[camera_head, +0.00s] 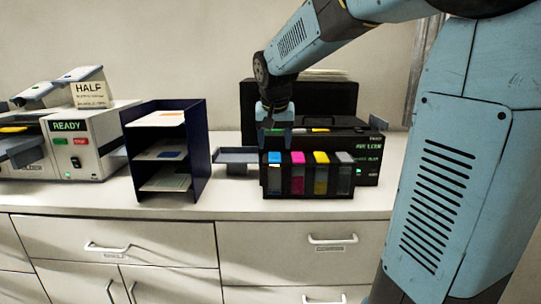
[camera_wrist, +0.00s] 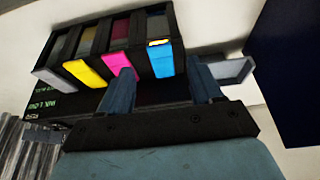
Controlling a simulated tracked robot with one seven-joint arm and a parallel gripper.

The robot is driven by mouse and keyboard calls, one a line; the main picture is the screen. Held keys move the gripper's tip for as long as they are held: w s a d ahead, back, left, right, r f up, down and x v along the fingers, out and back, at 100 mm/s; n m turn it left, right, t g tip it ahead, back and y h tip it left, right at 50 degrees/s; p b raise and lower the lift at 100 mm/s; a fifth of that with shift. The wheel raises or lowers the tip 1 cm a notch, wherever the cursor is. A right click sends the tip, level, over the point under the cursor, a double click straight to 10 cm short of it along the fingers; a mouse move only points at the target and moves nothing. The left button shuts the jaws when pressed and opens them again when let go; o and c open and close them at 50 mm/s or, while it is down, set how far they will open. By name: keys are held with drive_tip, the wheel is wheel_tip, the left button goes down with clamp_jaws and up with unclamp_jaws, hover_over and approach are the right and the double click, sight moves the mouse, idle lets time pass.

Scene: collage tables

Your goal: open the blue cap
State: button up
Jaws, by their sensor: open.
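The blue cap (camera_head: 274,157) tops the leftmost cell of a black ink tank rack on the front of a dark printer (camera_head: 365,150). It also shows in the wrist view (camera_wrist: 160,60), with a small yellow mark at one end. Magenta (camera_head: 297,158), yellow (camera_head: 321,158) and grey (camera_head: 344,157) caps sit beside it. My gripper (camera_head: 277,137) is above and close behind the blue cap, pointing down. In the wrist view its two fingers (camera_wrist: 162,90) are apart and empty, with the blue cap ahead between them. I cannot tell whether a finger touches it.
A dark blue shelf (camera_head: 204,150) with papers stands left of the printer. A small grey tray (camera_head: 238,156) lies between them. A white machine with a READY screen (camera_head: 69,126) is further left. The white counter (camera_head: 230,200) has a clear front strip.

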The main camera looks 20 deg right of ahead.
sight(274, 160)
drive_tip(key=shift+x, duration=2.75)
clamp_jaws()
